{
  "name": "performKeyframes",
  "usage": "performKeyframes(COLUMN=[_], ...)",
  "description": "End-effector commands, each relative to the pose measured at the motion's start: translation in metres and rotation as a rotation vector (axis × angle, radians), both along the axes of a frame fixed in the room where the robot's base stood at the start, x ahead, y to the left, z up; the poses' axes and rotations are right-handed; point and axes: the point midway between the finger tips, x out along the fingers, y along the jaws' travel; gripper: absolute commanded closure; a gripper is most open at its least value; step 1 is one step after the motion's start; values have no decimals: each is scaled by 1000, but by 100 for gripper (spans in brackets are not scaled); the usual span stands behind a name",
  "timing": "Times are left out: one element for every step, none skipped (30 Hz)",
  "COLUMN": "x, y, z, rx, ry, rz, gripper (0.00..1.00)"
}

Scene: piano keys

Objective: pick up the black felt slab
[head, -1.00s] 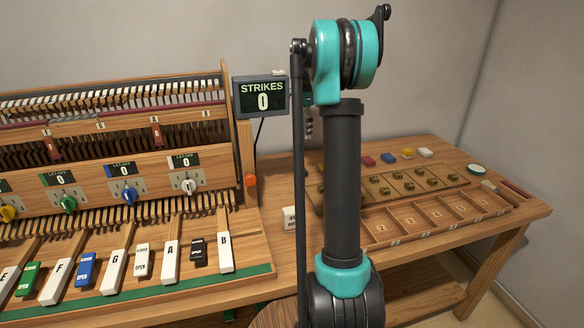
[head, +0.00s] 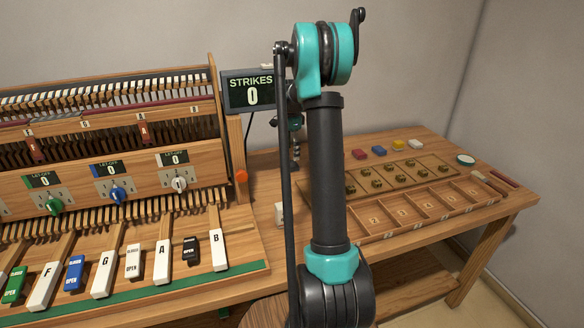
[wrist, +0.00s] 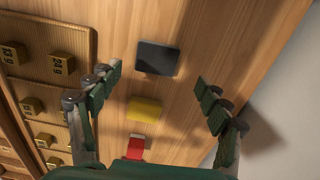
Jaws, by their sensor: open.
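The black felt slab (wrist: 157,58) lies flat on the wooden table in the wrist view, dark and roughly square. My gripper (wrist: 158,75) is open and empty above the table, with one finger to each side in the picture. The slab shows between and slightly beyond the fingertips, apart from both. Its height above the slab is hard to judge. In the head view my gripper is mostly hidden behind my arm, and I cannot make out the black slab there.
A tray of numbered brass weights (wrist: 50,50) is at left. In the head view, a compartment tray (head: 425,211) and the piano keys (head: 160,262) flank my arm.

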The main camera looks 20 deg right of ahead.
Motion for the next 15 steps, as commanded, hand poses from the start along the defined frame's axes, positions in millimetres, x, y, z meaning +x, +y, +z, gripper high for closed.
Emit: performKeyframes(x=[0,-1,-1,-2,-3,-4,-5,-6,-5,-5,-5,-5,-5,-5,-5], y=[0,0,0,0,1,1,1,1,1,1,1,1,1,1,1], z=[-3,-6,-10,-14,-19,-25,-30,-34,-39,-42,-45,-48,-50,-51,-52], rx=[0,0,0,0,0,0,0,0,0,0,0,-1,-1,-1,-1], ry=[0,0,0,0,0,0,0,0,-1,-1,-1,-1,-1,-1,-1], rz=[0,0,0,0,0,0,0,0,0,0,0,0,0,0,0], gripper=[22,22,22,22,22,22,22,22,22,22,22,22,22,22,22])
